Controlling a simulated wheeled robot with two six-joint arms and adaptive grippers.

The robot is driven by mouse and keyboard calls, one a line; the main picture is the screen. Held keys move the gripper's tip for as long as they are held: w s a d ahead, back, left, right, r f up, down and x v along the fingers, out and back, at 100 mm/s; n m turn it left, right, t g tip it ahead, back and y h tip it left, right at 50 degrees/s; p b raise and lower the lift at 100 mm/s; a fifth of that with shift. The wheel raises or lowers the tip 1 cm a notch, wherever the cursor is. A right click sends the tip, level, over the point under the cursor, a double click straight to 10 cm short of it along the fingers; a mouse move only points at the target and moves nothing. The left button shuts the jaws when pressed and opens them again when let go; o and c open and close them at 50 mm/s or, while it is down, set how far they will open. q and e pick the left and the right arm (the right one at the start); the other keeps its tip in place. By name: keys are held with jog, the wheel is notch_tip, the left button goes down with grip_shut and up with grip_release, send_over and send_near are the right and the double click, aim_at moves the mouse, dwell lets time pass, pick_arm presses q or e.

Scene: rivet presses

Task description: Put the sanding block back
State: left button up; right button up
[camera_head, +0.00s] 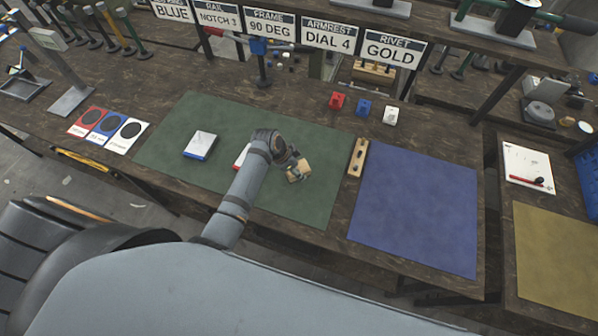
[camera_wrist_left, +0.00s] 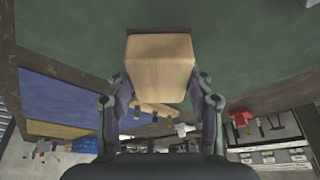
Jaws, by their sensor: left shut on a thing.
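The sanding block, a pale wooden block (camera_head: 298,171), is held by my left gripper (camera_head: 289,160) over the green mat (camera_head: 225,120). In the left wrist view the block (camera_wrist_left: 160,66) fills the space between the two fingers of my left gripper (camera_wrist_left: 161,88), which are shut on its sides. I cannot tell how far above the mat the block is. My right gripper is not in view.
A small wooden strip with dark knobs (camera_head: 357,157) lies between the green mat and the blue mat (camera_head: 415,205). Red, blue and white cubes (camera_head: 363,107) stand behind.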

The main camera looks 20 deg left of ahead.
pick_arm(q)
jog(key=shift+w+d+f, duration=0.15)
jog(key=shift+w+f, duration=0.05)
jog(key=shift+f, duration=0.05)
jog(key=f, duration=0.3)
jog(key=shift+d+f, duration=0.15)
jog(key=shift+d, duration=0.1)
jog(key=shift+w+a+f, duration=0.1)
jog(key=shift+f, duration=0.15)
jog(key=o, duration=1.3)
jog(key=shift+o, duration=0.2)
jog(key=shift+r, duration=0.3)
jog(key=v, duration=1.1)
jog(key=shift+r, duration=0.35)
